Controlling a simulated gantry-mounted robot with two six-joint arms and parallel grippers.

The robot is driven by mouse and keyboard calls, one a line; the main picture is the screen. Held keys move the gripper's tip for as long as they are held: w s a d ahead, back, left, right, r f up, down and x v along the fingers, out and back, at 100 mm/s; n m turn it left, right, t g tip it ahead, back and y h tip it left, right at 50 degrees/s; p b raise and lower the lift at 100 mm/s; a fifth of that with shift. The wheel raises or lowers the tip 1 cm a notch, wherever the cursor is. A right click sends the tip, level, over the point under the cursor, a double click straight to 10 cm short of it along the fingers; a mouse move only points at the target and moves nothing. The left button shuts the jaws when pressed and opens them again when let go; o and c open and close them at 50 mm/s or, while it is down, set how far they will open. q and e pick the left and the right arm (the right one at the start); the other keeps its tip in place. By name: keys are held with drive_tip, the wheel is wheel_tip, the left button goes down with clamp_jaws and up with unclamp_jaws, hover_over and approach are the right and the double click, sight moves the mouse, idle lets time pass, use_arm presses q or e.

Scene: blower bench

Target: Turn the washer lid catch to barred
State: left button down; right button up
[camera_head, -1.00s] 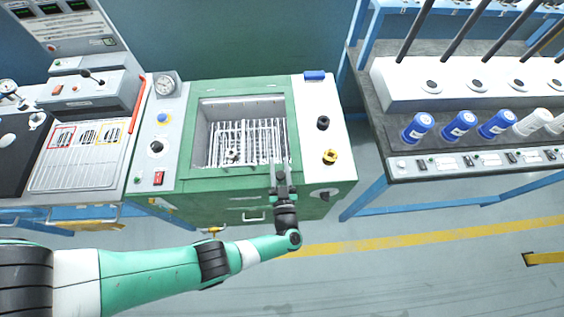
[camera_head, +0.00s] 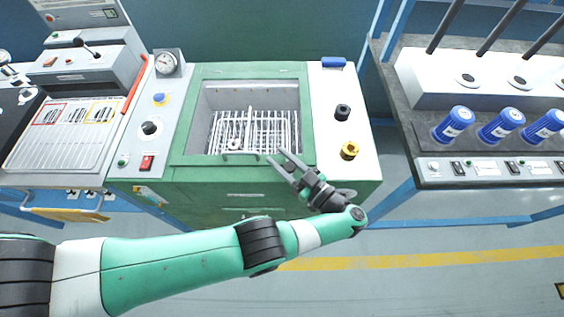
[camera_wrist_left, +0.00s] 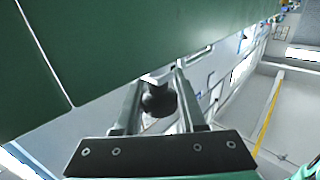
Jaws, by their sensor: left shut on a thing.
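The green washer (camera_head: 225,193) stands in the middle of the head view with its tank open and a wire basket (camera_head: 255,130) inside. My left gripper (camera_head: 278,155) is in front of its right side, fingers pointing up and to the left, with a gap between them. In the left wrist view my left gripper (camera_wrist_left: 160,75) has a dark rounded knob, apparently the lid catch (camera_wrist_left: 158,100), between its fingers, beside the washer's green face (camera_wrist_left: 130,40). The catch's marking and exact setting cannot be read. My right gripper is not in view.
The washer's white right panel (camera_head: 335,100) carries a black knob (camera_head: 342,112) and a yellow one (camera_head: 349,150). A left panel holds a gauge (camera_head: 168,63) and a red switch (camera_head: 147,163). A bench with blue bottles (camera_head: 453,124) stands right. Open floor lies in front.

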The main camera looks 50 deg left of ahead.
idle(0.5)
use_arm(q)
drive_tip(key=shift+c, duration=2.4)
unclamp_jaws()
